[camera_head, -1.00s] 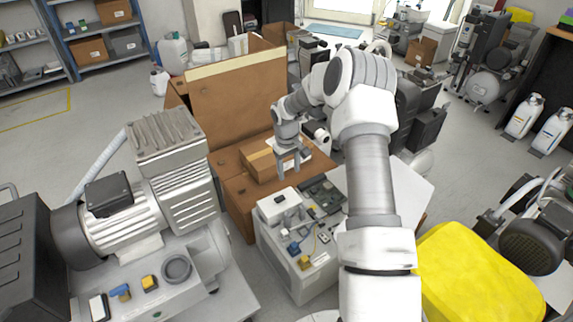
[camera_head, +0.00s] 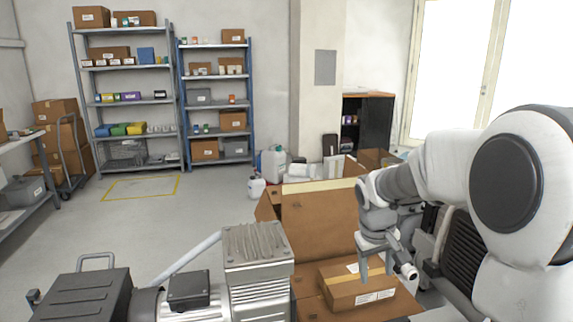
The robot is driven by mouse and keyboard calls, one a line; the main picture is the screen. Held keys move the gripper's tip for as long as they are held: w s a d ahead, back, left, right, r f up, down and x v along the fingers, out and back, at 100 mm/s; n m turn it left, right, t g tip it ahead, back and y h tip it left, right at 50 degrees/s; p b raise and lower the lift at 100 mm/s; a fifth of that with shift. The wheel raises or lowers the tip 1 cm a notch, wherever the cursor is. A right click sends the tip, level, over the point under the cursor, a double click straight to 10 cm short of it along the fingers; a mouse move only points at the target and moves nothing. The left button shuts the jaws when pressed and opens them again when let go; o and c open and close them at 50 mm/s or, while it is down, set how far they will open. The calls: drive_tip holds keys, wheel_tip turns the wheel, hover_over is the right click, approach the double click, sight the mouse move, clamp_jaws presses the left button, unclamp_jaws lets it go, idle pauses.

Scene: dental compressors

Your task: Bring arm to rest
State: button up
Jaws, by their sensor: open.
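My arm (camera_head: 450,165) reaches in from the right side of the head view, bent, with its end hanging down. My gripper (camera_head: 377,270) points downward and is open, with nothing seen between its fingers. It shows in front of a small taped cardboard box (camera_head: 345,293), which lies on a flap of a large open carton (camera_head: 318,225). I cannot tell whether the fingertips touch the small box or are apart from it.
A compressor (camera_head: 255,265) with a ribbed grey top stands at the front, left of the carton. White jugs (camera_head: 273,165) stand behind the carton. Shelves (camera_head: 215,100) line the back wall. The floor (camera_head: 150,225) at left is open.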

drive_tip(key=s+a+r+m+t+y, duration=0.1)
drive_tip(key=s+a+r, duration=0.15)
drive_tip(key=s, duration=0.55)
drive_tip(key=s+a+r+t, duration=0.1)
drive_tip(key=s+r, duration=0.3)
drive_tip(key=s, duration=0.5)
drive_tip(key=s+a+r+m+t+y, duration=0.1)
drive_tip(key=s+a+r, duration=0.15)
drive_tip(key=s, duration=0.55)
wheel_tip(320, 180, up, 16)
drive_tip(key=p, duration=1.6)
drive_tip(key=shift+d, duration=0.2)
